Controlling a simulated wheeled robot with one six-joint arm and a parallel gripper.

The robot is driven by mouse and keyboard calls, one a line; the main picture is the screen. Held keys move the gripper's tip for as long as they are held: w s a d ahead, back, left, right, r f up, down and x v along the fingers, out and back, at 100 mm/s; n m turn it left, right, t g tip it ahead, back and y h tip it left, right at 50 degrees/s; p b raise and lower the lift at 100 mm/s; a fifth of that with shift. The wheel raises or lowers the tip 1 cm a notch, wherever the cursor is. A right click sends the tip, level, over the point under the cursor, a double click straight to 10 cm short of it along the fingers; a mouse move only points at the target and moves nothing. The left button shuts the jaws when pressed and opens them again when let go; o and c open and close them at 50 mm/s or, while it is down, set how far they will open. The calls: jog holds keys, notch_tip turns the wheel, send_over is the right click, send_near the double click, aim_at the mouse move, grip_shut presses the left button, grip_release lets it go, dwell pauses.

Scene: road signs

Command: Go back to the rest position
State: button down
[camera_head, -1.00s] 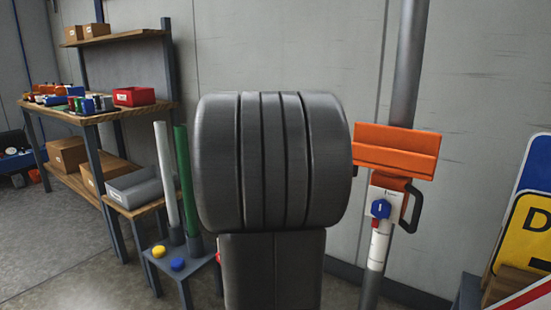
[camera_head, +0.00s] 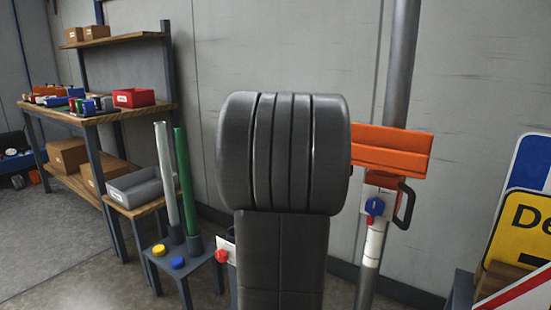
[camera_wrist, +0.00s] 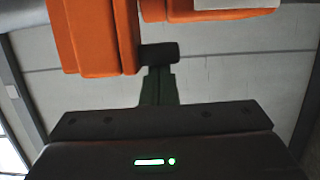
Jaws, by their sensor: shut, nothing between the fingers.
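My gripper (camera_wrist: 159,82) shows in the wrist view as a dark, narrow shape in front of a wide dark body with a lit green indicator. It is shut and empty. In the head view my thick grey arm fills the middle and hides the gripper. An orange block (camera_head: 392,150) is on a grey pole (camera_head: 402,62) to the right of my arm. Below it is a white unit (camera_head: 376,192) with a blue knob and a dark handle. Orange parts (camera_wrist: 92,35) show close at the top of the wrist view.
At left stands a wooden workbench (camera_head: 92,116) with a red bin (camera_head: 134,97) and small items. A grey stool (camera_head: 182,262) holds a white tube (camera_head: 166,172), a green tube (camera_head: 184,180) and two caps. Road signs (camera_head: 522,225) stand at right. A white box with a red knob (camera_head: 222,255) peeks out beside my arm.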

jog(key=w+d+m+g+h+p, duration=0.1)
jog(key=w+m+g+h+p, duration=0.2)
jog(key=w+g+p, duration=0.3)
jog(key=shift+w+d+f+m+g+h+p, duration=0.25)
jog(key=shift+w+m+p, duration=1)
jog(key=shift+p, duration=2.25)
jog(key=shift+w+r+n, duration=0.25)
jog(key=shift+n, duration=0.2)
